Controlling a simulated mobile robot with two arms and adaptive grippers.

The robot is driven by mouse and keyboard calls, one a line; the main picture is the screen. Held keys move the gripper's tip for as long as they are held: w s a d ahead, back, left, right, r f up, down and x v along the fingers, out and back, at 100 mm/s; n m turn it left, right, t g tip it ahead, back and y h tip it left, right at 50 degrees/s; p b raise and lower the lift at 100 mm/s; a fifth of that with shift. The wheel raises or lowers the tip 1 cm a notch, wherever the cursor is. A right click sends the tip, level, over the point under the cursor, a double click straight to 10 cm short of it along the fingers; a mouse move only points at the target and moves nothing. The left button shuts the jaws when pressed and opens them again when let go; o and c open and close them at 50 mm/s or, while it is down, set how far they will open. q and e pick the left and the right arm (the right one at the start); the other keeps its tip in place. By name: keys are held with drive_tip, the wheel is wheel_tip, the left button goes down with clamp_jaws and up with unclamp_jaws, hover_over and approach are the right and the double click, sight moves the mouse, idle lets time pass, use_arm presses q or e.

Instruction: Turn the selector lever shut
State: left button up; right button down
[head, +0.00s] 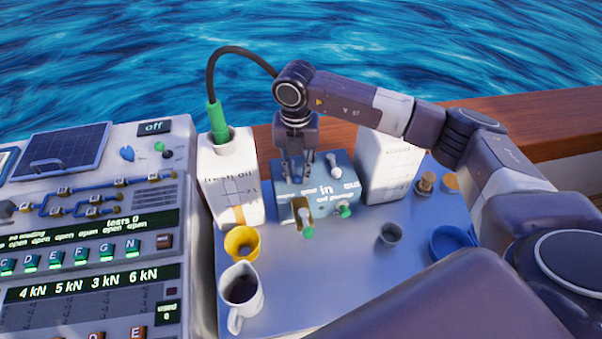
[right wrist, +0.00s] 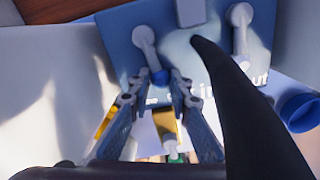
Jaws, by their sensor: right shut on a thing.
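A blue valve box (head: 278,208) with white lettering such as "in" and "out" stands on the light blue table. Two grey levers show on its top in the right wrist view. The left one, the selector lever (right wrist: 145,38), has a blue end that lies between my fingertips. My right gripper (head: 297,178) points down onto the box's left part and is shut on this lever. In the head view the gripper hides it. The other grey lever (right wrist: 240,17) is free. A brass piece (right wrist: 165,122) with a green end sits below, nearer to me.
A white container (head: 231,185) with a green plug and black hose stands left of the box; another white container (head: 388,165) stands right. A control panel (head: 90,240) fills the left.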

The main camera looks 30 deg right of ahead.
sight(294, 178)
drive_tip(key=shift+w+a+m, duration=0.1)
drive_tip(key=shift+a+m, duration=0.2)
drive_tip(key=shift+m, duration=0.3)
drive_tip(key=shift+r, duration=0.1)
drive_tip(key=c, duration=1.8)
unclamp_jaws()
drive_tip(key=shift+o, duration=0.2)
wheel_tip(294, 178, up, 12)
drive_tip(key=shift+a, duration=0.1)
